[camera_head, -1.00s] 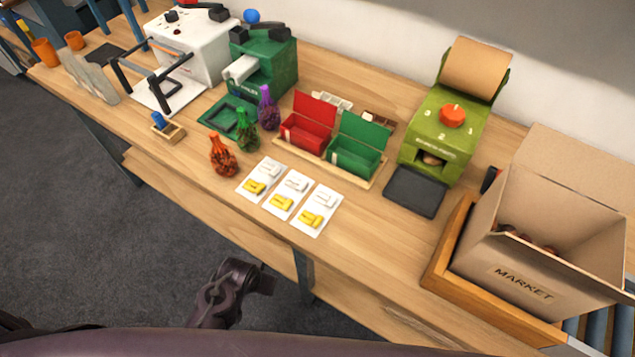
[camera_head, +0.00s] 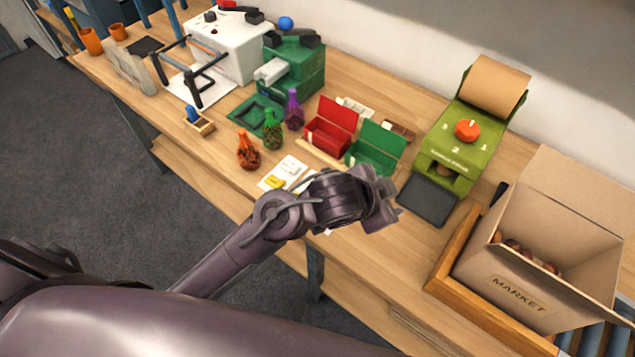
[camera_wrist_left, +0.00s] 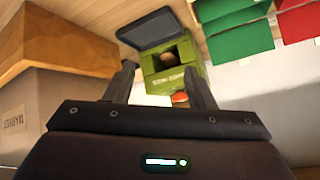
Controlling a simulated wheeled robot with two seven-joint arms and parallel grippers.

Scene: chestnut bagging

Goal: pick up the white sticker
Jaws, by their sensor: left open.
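White cards (camera_head: 270,183) with white and yellow stickers lie near the front edge of the table. One white sticker (camera_head: 290,168) shows on the leftmost card, above a yellow sticker (camera_head: 275,182). My left arm covers most of the other cards and their stickers. My left gripper (camera_head: 388,203) is above the table, to the right of the cards and in front of the black pad. In the left wrist view its two fingers (camera_wrist_left: 162,80) are apart with nothing between them. No sticker can be made out there. My right gripper is not in view.
A green machine (camera_head: 455,150) with a black pad (camera_head: 428,199) stands right of open red (camera_head: 328,130) and green (camera_head: 375,150) boxes. A cardboard market box (camera_head: 520,295) sits in a wooden tray at the right. Orange, green and purple net bags stand left of the boxes.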

